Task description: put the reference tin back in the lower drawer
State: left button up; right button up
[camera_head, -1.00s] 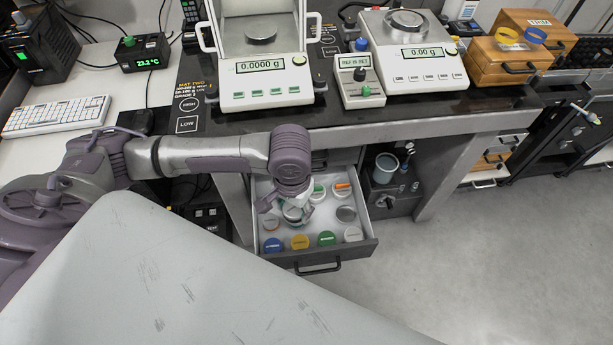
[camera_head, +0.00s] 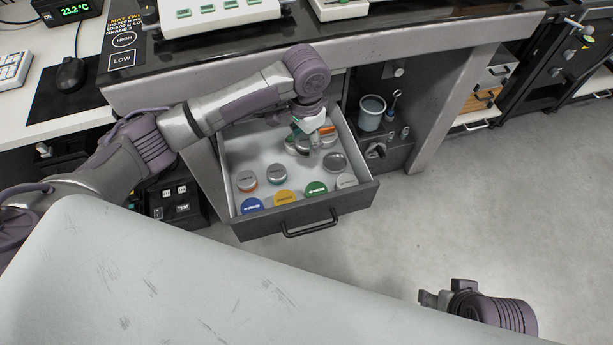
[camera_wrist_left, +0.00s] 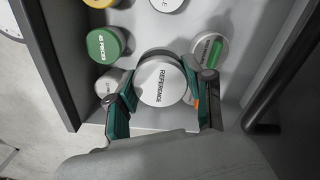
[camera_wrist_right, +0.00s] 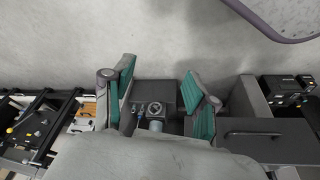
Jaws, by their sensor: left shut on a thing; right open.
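The reference tin (camera_wrist_left: 162,80) has a round white lid marked REFERENCE. My left gripper (camera_wrist_left: 164,108) is shut on it, one finger on each side, in the left wrist view. In the head view this gripper (camera_head: 311,137) points down into the back right part of the open drawer (camera_head: 311,212), where it partly hides the tin. I cannot tell whether the tin touches the drawer floor. My right gripper (camera_head: 432,298) is at the lower right of the head view, away from the drawer; its fingers are apart and empty in the right wrist view (camera_wrist_right: 167,100).
Several other tins stand in the drawer, including blue (camera_head: 252,205), yellow (camera_head: 285,197), green (camera_head: 315,189) and grey (camera_head: 336,161) lids. A white-and-green tin (camera_wrist_left: 209,50) is close beside the left gripper. A grey cup (camera_head: 371,113) stands right of the drawer. The floor at right is clear.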

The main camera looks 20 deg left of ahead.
pick_arm(q)
jog(key=shift+f, duration=0.4)
jog(key=b, duration=0.2)
send_over(306, 171)
notch_tip(306, 171, down, 4)
jog(key=shift+s+f, duration=0.1)
jog(key=shift+f, duration=0.45)
notch_tip(306, 171, down, 4)
jog(key=shift+f+b, duration=0.1)
jog(key=shift+b, duration=0.6)
pick_arm(e)
jog(key=w+a+t+y, duration=0.1)
jog(key=w+a+t, duration=0.1)
jog(key=w+t, duration=0.2)
jog(key=w, duration=0.3)
jog(key=shift+a+r, duration=0.2)
jog(key=shift+r, duration=0.2)
pick_arm(q)
jog(key=shift+f, duration=0.15)
jog(key=o, duration=1.3)
jog(key=shift+c, duration=0.2)
pick_arm(e)
jog(key=shift+d+f, duration=0.1)
